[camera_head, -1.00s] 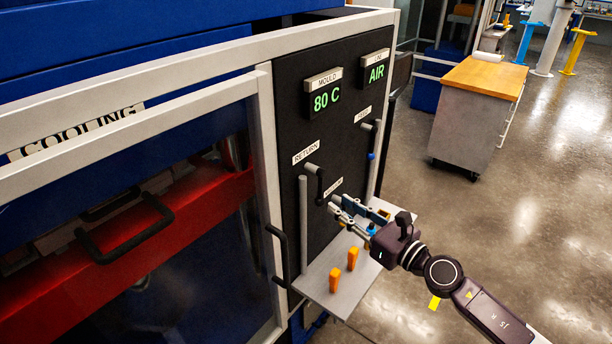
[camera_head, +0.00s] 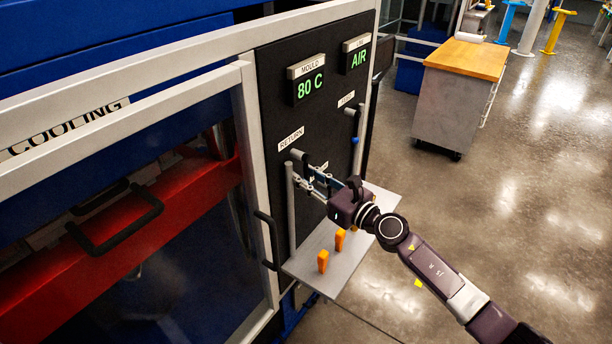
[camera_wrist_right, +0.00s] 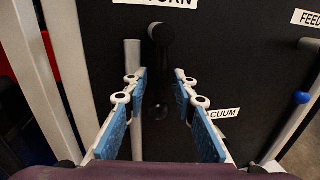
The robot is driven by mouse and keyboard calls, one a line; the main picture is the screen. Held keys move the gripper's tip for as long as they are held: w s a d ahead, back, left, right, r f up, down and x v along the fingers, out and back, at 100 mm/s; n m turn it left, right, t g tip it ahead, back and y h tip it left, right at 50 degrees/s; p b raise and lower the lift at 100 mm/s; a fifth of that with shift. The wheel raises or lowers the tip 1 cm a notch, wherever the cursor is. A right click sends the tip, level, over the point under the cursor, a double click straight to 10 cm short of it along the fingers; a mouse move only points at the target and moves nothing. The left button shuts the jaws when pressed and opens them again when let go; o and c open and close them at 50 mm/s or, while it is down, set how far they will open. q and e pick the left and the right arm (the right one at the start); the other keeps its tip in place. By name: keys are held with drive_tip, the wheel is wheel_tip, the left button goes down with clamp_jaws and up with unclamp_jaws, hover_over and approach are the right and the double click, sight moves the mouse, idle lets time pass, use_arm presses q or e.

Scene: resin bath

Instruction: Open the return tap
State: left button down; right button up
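The return tap (camera_head: 297,155) is a black lever on the dark panel under the RETURN label (camera_head: 291,139), above a grey pipe (camera_head: 291,200). In the right wrist view the tap's black lever (camera_wrist_right: 160,45) hangs down from its round hub, with the grey pipe (camera_wrist_right: 132,60) to its left. My right gripper (camera_head: 306,178) is at the panel, just below the tap in the head view, partly covering the lever. In the wrist view the right gripper (camera_wrist_right: 160,85) is open, its blue-padded fingers on either side of the lever's line. I cannot tell whether they touch it. My left gripper is out of view.
A grey shelf (camera_head: 315,272) below the panel bears orange pieces (camera_head: 323,261). The feed tap's pipe (camera_head: 356,135) with a blue part stands to the right. A black door handle (camera_head: 267,240) is at left. A wood-topped cabinet (camera_head: 450,95) stands off right, with open floor around it.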

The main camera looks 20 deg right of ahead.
clamp_jaws()
idle(0.3)
